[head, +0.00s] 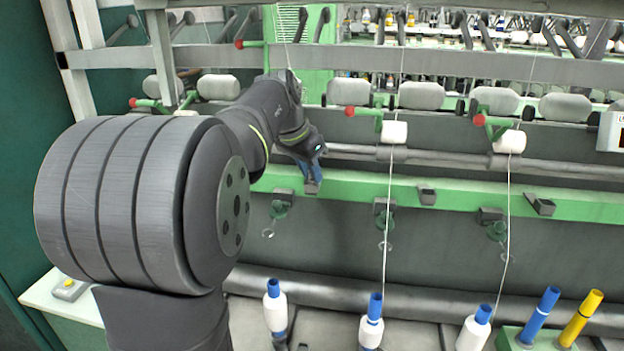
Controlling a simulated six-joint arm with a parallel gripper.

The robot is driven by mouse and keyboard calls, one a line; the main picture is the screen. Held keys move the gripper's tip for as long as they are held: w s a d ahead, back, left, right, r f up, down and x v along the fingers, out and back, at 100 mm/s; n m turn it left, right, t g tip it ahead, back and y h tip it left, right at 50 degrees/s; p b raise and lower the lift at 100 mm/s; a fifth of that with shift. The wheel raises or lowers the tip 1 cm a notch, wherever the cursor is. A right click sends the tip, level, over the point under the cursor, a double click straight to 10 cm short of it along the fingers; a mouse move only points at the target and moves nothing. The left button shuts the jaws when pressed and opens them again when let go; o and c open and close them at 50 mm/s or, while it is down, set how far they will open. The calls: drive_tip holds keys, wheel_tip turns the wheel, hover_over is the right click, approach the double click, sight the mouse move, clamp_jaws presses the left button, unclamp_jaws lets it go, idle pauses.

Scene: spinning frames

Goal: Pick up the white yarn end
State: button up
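My gripper (312,182) hangs in front of the green rail, at the end of my dark arm. Its fingers look blue and small, and I cannot tell whether they are open or shut. One white yarn (389,220) runs down to the middle bobbin (372,322), right of my gripper. Another white yarn (508,220) runs down toward the right bobbin (474,332). The left bobbin (275,308), white with a blue top, stands below my gripper with no yarn seen rising from it. I cannot make out a loose white yarn end.
The green rail (450,196) crosses behind my gripper, with small guides and rings below it. White rolls (395,132) with red-knobbed levers sit above. A green holder (540,341) with a blue tube (540,314) and a yellow tube (580,318) stands at the lower right.

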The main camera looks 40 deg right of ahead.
drive_tip(key=shift+c, duration=1.1)
